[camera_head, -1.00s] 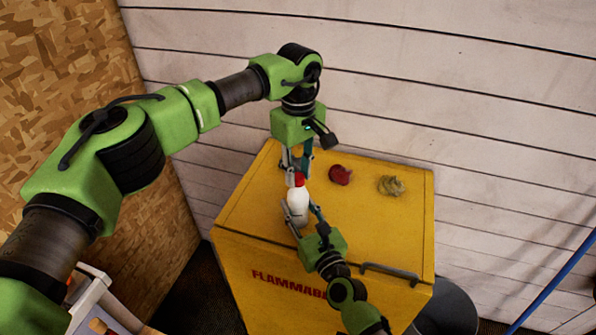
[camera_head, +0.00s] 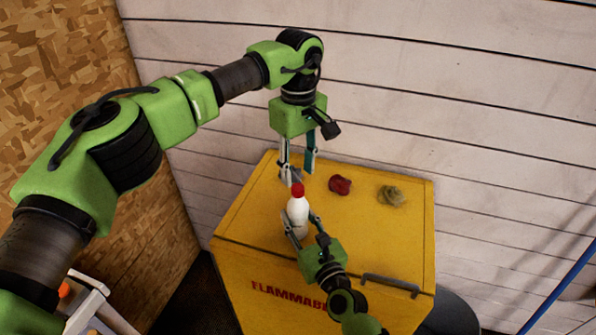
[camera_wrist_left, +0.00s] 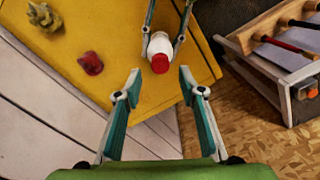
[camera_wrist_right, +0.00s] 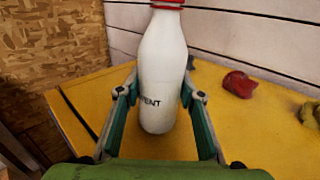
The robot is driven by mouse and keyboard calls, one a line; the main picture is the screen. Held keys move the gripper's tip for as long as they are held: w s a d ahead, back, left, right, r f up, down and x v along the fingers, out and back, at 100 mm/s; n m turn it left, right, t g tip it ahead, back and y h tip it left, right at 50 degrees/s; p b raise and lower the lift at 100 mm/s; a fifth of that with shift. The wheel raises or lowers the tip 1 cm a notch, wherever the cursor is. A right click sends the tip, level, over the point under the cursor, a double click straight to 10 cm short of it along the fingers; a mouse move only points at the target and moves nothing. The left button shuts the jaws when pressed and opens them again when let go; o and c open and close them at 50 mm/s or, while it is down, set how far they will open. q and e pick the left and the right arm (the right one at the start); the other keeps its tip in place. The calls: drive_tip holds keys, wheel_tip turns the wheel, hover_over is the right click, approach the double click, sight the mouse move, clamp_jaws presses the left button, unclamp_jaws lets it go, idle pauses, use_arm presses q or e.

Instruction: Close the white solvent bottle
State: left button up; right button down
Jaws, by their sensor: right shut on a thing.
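The white solvent bottle (camera_head: 298,208) stands upright on the yellow cabinet (camera_head: 370,235), with a red cap (camera_head: 298,190) on its mouth. Whether the cap is fully tight cannot be told. My right gripper (camera_head: 302,224) is shut around the lower part of the bottle from the near side. In the right wrist view the bottle (camera_wrist_right: 162,70) stands between its fingers, with dark lettering ending in "ENT". My left gripper (camera_head: 297,174) points down above and behind the cap, open and empty. In the left wrist view the cap (camera_wrist_left: 160,63) lies beyond its parted fingers.
A crumpled red cloth (camera_head: 340,185) and a crumpled yellowish cloth (camera_head: 391,196) lie on the cabinet top, right of the bottle. A tool rack (camera_wrist_left: 280,60) stands off the cabinet. A white plank wall rises behind. The cabinet's right side is clear.

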sight(298, 187)
use_arm(q)
drive_tip(key=shift+c, duration=0.3)
drive_tip(key=n, duration=0.3)
drive_tip(key=r+n, duration=0.1)
drive_tip(key=n, duration=0.8)
drive_tip(key=shift+r, duration=0.4)
drive_tip(key=n, duration=0.6)
drive_tip(key=shift+r, duration=0.4)
drive_tip(key=n, duration=0.3)
drive_tip(key=r+n, duration=0.1)
drive_tip(key=n, duration=0.2)
drive_tip(key=shift+f, duration=0.15)
drive_tip(key=shift+f, duration=3.95)
